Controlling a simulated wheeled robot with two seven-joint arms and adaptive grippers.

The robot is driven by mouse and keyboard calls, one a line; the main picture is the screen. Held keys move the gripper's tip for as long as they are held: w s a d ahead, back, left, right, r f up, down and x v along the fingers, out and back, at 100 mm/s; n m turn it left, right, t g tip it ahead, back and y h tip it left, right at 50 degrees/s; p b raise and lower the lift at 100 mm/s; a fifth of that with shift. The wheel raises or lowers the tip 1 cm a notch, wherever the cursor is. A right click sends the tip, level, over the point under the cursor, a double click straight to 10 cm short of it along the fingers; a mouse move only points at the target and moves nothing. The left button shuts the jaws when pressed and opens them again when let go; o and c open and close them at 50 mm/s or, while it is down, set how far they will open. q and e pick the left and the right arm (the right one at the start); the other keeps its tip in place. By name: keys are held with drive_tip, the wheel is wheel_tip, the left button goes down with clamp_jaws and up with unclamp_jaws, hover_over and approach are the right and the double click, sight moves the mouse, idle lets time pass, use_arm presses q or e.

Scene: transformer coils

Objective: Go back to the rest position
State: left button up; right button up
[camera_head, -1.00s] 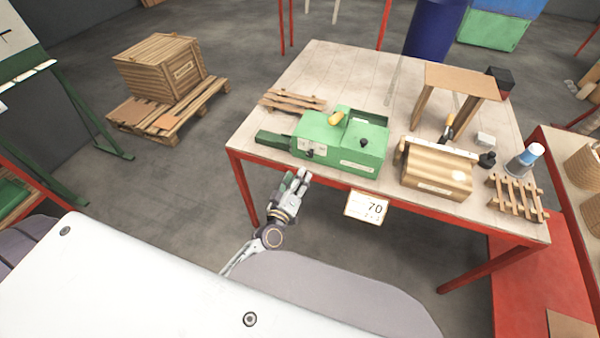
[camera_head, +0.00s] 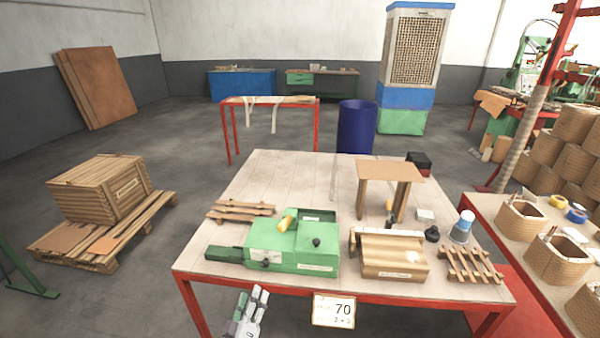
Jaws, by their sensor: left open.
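My left gripper (camera_head: 250,306) shows at the bottom of the head view, in front of the table's near edge and below the green machine. It is open, and I see nothing between its fingers. My right gripper is not in view. The wooden work table (camera_head: 265,180) with red legs carries the green machine (camera_head: 292,245), a wooden coil-like block (camera_head: 390,254) and small slatted wooden racks (camera_head: 470,265). The gripper is apart from all of these.
A sign reading 70 (camera_head: 333,310) hangs at the table's front edge. A wooden crate (camera_head: 100,187) sits on a pallet at the left. A side table (camera_head: 490,217) with cardboard-like coils stands at the right. A blue barrel (camera_head: 356,127) stands behind the table. Floor between crate and table is clear.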

use_arm(q)
drive_tip(key=s+f+m+g+h, duration=0.1)
drive_tip(key=s+f+m+g, duration=0.3)
drive_tip(key=f, duration=0.7)
drive_tip(key=s+f+m+g, duration=0.1)
drive_tip(key=s+f+g, duration=0.1)
drive_tip(key=s+f, duration=0.7)
drive_tip(key=s+f+m+g+h, duration=0.1)
drive_tip(key=s+f+m+g, duration=0.15)
drive_tip(key=f, duration=1.05)
drive_tip(key=s+a+f+m+g+y, duration=0.1)
drive_tip(key=s+a+f+g, duration=0.2)
drive_tip(key=s+f, duration=0.6)
drive_tip(key=s+a+f+m+g+y, duration=0.1)
drive_tip(key=s+a+f+g, duration=0.25)
drive_tip(key=s, duration=0.85)
drive_tip(key=s+a+f+m+g+y, duration=0.1)
drive_tip(key=s+a+f+m+g, duration=0.15)
drive_tip(key=s+f, duration=0.65)
drive_tip(key=shift+w+a+r+n+t, duration=0.2)
drive_tip(key=shift+w+r, duration=0.3)
drive_tip(key=shift+w, duration=0.25)
drive_tip(key=shift+w+a+r+n+t, duration=0.1)
drive_tip(key=shift+w+r+n+t, duration=0.1)
drive_tip(key=shift+w+r, duration=0.4)
